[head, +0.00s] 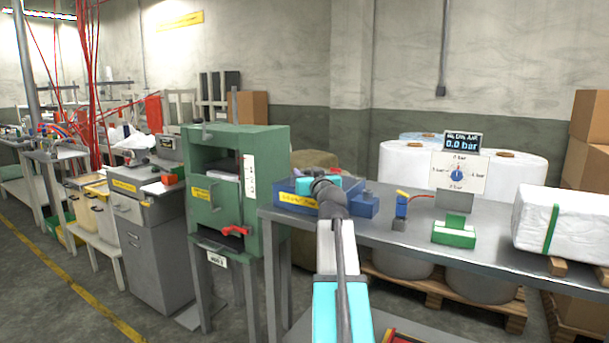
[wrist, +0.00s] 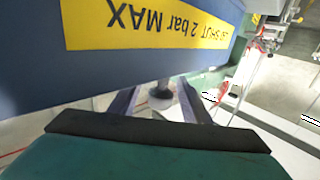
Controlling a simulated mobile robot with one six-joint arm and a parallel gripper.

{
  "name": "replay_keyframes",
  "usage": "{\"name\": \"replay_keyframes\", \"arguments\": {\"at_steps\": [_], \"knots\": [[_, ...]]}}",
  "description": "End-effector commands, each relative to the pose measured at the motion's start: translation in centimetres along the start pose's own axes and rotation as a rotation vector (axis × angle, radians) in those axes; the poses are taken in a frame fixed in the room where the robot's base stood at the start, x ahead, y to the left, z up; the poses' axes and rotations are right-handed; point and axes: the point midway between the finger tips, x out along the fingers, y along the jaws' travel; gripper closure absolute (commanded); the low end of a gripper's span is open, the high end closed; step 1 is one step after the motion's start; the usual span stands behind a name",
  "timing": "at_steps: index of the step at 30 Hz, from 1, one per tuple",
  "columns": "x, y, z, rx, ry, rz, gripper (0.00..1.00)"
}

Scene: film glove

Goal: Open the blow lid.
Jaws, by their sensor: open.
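The blue blow box (head: 368,205) stands on the grey bench beside the green machine. Its yellow label (head: 298,201) faces front. My arm hides part of the box, so I cannot tell from the head view how its lid stands. In the wrist view the blue wall (wrist: 30,60) fills the upper left, with the label (wrist: 150,25) upside down, reading "SHUT 2 bar MAX". My gripper (wrist: 160,103) is open just beside this wall. A small grey round knob-like part (wrist: 161,92) shows between the fingers; I cannot tell whether they touch it.
The green press (head: 265,165) with a red handle (head: 235,231) stands left of the bench. On the bench (head: 400,225) are a blue-and-yellow device (head: 401,208), a green-and-white block (head: 454,232) and a white wrapped bale (head: 560,225). A gauge panel (head: 457,172) reads 0.0 bar.

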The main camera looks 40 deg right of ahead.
Motion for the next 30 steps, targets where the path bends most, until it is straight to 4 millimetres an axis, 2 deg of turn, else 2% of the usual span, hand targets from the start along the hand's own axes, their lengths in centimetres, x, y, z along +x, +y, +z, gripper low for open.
{"name": "replay_keyframes", "arguments": {"at_steps": [6, 17, 20, 25, 28, 29, 30], "knots": [[1.18, -0.04, 0.03, 0.0, -0.001, -0.001, 0.57], [1.3, -0.07, 0.03, 0.0, 0.0, -0.001, 0.57], [1.3, -0.07, 0.03, 0.0, 0.0, -0.001, 0.7], [1.29, -0.05, 0.02, 0.0, 0.0, 0.0, 0.99], [1.29, -0.04, 0.01, 0.0, 0.0, 0.0, 1.0], [0.73, -0.85, 0.05, -0.001, 0.001, -0.002, 1.0], [1.0, -0.48, 0.0, 0.0, 0.0, -0.001, 1.0]]}}
